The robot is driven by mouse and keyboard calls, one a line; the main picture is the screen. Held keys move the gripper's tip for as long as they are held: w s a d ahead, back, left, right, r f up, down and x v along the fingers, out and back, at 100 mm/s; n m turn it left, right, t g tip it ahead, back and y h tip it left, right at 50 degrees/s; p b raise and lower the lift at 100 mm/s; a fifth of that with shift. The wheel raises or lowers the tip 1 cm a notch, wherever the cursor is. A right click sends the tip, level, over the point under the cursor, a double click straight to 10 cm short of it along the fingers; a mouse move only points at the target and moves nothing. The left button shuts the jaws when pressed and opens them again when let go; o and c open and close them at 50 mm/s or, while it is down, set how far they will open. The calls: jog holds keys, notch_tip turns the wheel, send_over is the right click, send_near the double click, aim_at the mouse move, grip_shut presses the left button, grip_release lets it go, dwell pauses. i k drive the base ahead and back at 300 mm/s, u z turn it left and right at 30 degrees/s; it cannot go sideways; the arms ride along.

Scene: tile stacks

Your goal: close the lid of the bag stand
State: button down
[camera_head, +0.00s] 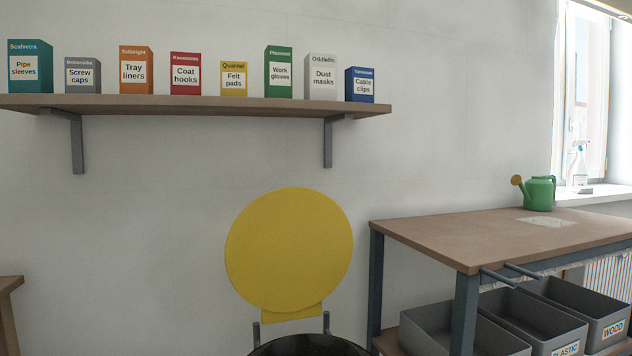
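The bag stand's round yellow lid (289,250) stands raised, upright against the white wall, with a yellow tab at its lower edge. Below it, at the bottom edge of the view, the dark rim of the bag stand (312,346) shows, with a grey post at each side of the tab. The lower part of the stand is cut off. My gripper is not in view.
A workbench (520,236) stands close at the right, with grey bins (540,318) beneath and a green watering can (540,192) on top. A wall shelf (200,105) with several boxes hangs above left. A wooden table edge (10,284) shows at far left.

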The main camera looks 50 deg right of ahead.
aim_at(290, 248)
jog(key=z, duration=1.45)
